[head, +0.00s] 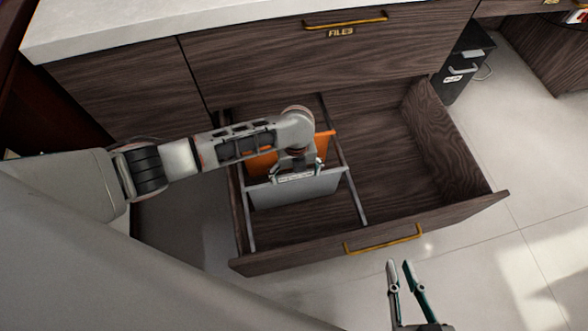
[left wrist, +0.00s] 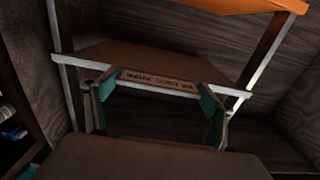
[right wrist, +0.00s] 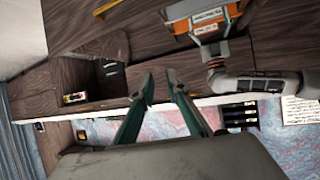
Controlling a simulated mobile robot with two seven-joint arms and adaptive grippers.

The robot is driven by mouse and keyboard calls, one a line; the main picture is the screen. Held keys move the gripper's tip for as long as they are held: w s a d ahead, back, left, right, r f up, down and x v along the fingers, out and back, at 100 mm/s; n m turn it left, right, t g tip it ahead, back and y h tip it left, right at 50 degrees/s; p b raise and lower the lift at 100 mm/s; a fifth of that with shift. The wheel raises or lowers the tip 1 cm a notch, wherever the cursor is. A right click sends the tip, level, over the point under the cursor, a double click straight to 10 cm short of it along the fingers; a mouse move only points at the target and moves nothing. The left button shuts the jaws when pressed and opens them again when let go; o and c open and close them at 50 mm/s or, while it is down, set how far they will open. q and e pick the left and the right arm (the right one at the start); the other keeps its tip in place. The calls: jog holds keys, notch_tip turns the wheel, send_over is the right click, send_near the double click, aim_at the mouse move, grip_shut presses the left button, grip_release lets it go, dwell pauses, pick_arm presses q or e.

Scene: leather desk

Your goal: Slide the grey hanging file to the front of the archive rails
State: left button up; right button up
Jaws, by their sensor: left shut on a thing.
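The grey hanging file (head: 305,192) hangs across the archive rails (head: 356,200) in the open drawer, in front of the orange file (head: 262,164). My left gripper (head: 295,177) is shut on its top edge at the label tab. In the left wrist view, the fingers (left wrist: 158,100) sit at the two ends of the lettered tab (left wrist: 158,80); the file's bar rests across both rails. My right gripper (head: 401,266) is open and empty outside the drawer, low in the head view; its fingers also show in the right wrist view (right wrist: 160,78).
The drawer front (head: 300,256) has a brass handle (head: 384,240). The rails run clear between the grey file and the drawer front. The right part of the drawer (head: 400,180) is empty. A pale countertop (head: 150,25) lies above, and a dark bin (head: 466,65) stands at the right.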

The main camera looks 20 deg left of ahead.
pick_arm(q)
jog(key=s+d+p, duration=0.3)
jog(key=s+d, duration=0.2)
jog(key=s, duration=0.3)
jog(key=shift+f, duration=0.3)
pick_arm(e)
jog(key=shift+n+g+h, duration=0.4)
jog(key=shift+h, duration=0.1)
jog(key=shift+s+d+f, duration=0.45)
jog(key=shift+d+f, duration=0.2)
jog(key=shift+d, duration=0.15)
jog(key=shift+s+d+f, duration=0.4)
jog(key=shift+d+f, duration=0.2)
jog(key=shift+d, duration=0.2)
pick_arm(q)
jog(key=shift+s, duration=0.1)
jog(key=o, duration=1.3)
jog(key=shift+r, duration=0.1)
pick_arm(e)
jog(key=shift+r, duration=0.1)
pick_arm(q)
jog(key=shift+w+d+r, duration=0.1)
jog(key=shift+w, duration=0.1)
pick_arm(e)
jog(key=shift+w, duration=0.1)
